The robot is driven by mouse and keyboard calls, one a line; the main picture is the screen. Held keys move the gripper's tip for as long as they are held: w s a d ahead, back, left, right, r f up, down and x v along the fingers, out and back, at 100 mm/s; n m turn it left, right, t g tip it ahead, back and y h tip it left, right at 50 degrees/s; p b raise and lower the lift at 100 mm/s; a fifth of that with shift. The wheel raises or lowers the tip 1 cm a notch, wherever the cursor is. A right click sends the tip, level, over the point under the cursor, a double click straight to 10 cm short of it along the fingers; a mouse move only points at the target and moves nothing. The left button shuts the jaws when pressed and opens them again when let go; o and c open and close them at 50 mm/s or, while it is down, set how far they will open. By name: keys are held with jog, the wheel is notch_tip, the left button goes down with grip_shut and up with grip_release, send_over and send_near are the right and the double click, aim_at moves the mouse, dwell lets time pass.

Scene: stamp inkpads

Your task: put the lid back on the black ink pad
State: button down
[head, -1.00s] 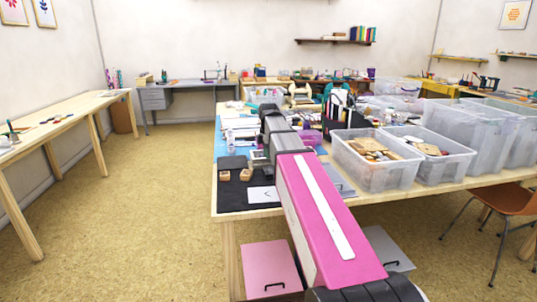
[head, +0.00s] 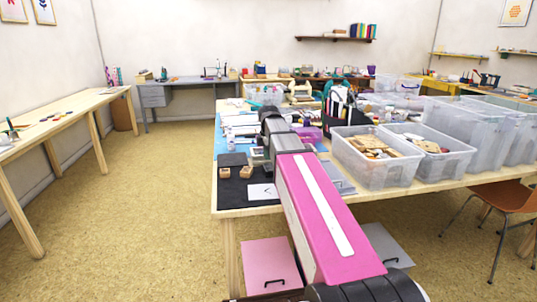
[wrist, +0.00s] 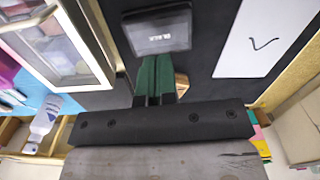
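A black rectangular piece with the word BLACK on it (wrist: 157,30) lies just beyond my fingertips in the wrist view. I cannot tell whether it is the lid alone or the lid on a pad. My gripper (wrist: 155,68) has two green fingers close together, with no object visible between them. The fingertips overlap the near edge of the black piece, but contact is unclear. In the head view my arm mostly hides the gripper. A flat dark square piece (head: 233,159) lies on the black mat (head: 232,198); I cannot tell whether it is the pad or lid.
Two small wooden blocks (head: 246,172) and a white card with a check mark (head: 263,192) sit on the mat. A box with a clear panel (wrist: 55,45) and a white bottle (wrist: 43,120) stand beside my gripper. Clear bins (head: 375,165) fill the table's right side.

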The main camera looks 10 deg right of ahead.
aim_at(268, 167)
jog(key=shift+f, duration=1.95)
jog(key=shift+r, duration=0.1)
jog(key=shift+r, duration=3.4)
jog(key=shift+s, duration=0.1)
